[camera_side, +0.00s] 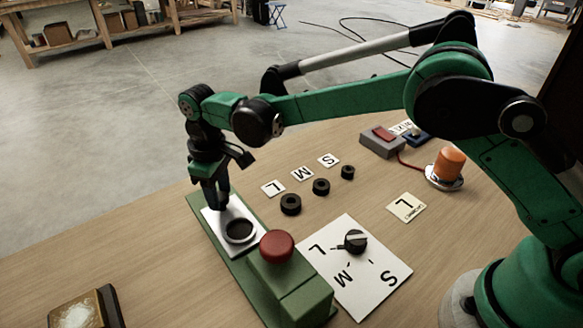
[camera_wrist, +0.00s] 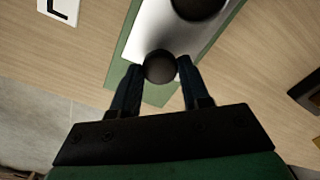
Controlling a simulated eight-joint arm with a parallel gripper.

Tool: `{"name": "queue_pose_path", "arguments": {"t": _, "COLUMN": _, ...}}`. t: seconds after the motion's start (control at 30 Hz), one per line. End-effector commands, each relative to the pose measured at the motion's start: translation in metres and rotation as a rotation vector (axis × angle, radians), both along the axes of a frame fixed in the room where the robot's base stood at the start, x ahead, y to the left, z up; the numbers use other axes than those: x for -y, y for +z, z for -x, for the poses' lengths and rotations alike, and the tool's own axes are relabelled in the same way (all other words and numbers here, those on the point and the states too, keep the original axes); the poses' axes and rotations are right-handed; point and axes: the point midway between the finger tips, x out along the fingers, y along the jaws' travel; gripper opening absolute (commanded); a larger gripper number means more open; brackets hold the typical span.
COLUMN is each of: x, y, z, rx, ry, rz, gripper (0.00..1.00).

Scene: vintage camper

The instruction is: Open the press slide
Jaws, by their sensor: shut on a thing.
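The green press (camera_side: 290,282) lies on the wooden bench with a red domed button (camera_side: 277,246) on its raised block. Its pale slide plate (camera_side: 211,219) rests on the green bed and has a ring-edged dark round recess (camera_side: 240,230). In the wrist view the slide (camera_wrist: 152,35) shows at the top centre. My gripper (camera_side: 222,206) points down at the slide's far end. In the wrist view its fingers (camera_wrist: 160,74) are closed on a dark round knob (camera_wrist: 160,65) at the slide's end. The knob is hidden by the fingers in the side view.
Several black rings, one being the largest ring (camera_side: 291,204), lie beside letter cards right of the press. A dial (camera_side: 355,240) sits on a white L-M-S plate (camera_side: 345,275). Behind are a red switch box (camera_side: 383,140) and an orange lamp (camera_side: 448,163). A small tray (camera_side: 97,312) is at front left.

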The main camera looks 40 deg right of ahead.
Motion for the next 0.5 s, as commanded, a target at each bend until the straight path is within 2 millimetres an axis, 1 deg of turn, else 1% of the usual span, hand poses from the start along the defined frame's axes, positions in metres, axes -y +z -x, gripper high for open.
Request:
{"name": "queue_pose_path", "arguments": {"t": 0.3, "x": -0.0011, "y": 0.0000, "z": -0.0014, "rx": 0.002, "ry": 0.003, "rz": -0.004, "gripper": 0.00}}
{"name": "queue_pose_path", "arguments": {"t": 0.33, "x": -0.0011, "y": 0.0000, "z": -0.0014, "rx": 0.002, "ry": 0.002, "rz": -0.004, "gripper": 0.46}}
{"name": "queue_pose_path", "arguments": {"t": 0.37, "x": -0.0011, "y": -0.0001, "z": -0.0013, "rx": 0.002, "ry": 0.002, "rz": -0.004, "gripper": 0.54}}
{"name": "queue_pose_path", "arguments": {"t": 0.5, "x": -0.0007, "y": -0.0001, "z": -0.0012, "rx": 0.002, "ry": 0.002, "rz": -0.003, "gripper": 0.54}}
